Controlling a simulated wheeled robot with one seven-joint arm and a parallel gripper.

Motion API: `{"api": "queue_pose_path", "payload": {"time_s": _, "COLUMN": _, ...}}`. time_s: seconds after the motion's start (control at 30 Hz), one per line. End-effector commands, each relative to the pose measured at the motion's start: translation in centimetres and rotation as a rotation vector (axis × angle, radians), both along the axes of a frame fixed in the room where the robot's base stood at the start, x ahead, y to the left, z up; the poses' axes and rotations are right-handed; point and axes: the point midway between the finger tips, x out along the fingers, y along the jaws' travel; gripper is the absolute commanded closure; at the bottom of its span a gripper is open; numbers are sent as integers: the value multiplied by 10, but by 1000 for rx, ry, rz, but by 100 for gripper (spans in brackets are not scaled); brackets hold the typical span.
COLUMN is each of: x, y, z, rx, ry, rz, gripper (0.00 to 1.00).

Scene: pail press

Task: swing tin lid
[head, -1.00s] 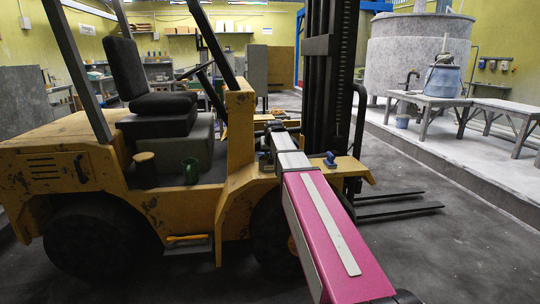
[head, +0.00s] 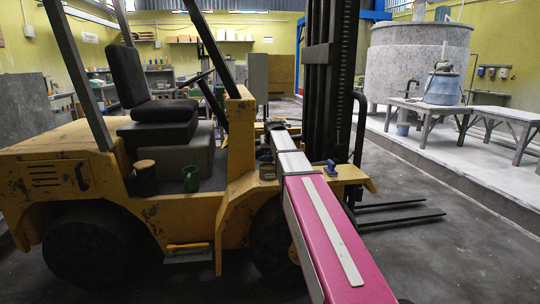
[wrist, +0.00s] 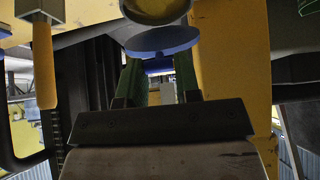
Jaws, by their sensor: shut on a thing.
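In the wrist view my gripper (wrist: 158,68) has its two green fingers on either side of a small blue part at the edge of a blue round lid (wrist: 162,41). It is shut on that lid part. A round tin (wrist: 158,10) with a yellowish inside shows just beyond the lid, cut off by the top edge. The lid looks tilted beside the tin's mouth. In the head view a small grey tin (head: 266,168) stands on the yellow forklift's ledge, left of my pink arm. My arm hides the grip there.
The yellow forklift (head: 180,215) fills the left and middle. A green mug (head: 191,178) and a dark container (head: 146,177) stand on its floor. A blue object (head: 331,167) sits on the ledge right of my arm. The mast (head: 320,90) rises close behind.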

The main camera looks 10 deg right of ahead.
Motion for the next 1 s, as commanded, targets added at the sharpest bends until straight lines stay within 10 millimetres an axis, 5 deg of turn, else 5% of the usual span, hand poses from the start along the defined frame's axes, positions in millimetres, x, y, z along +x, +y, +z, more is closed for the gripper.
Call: {"api": "queue_pose_path", "payload": {"time_s": 1.0, "x": 37, "y": 0, "z": 29, "rx": 0, "ry": -3, "rz": 0, "gripper": 84}}
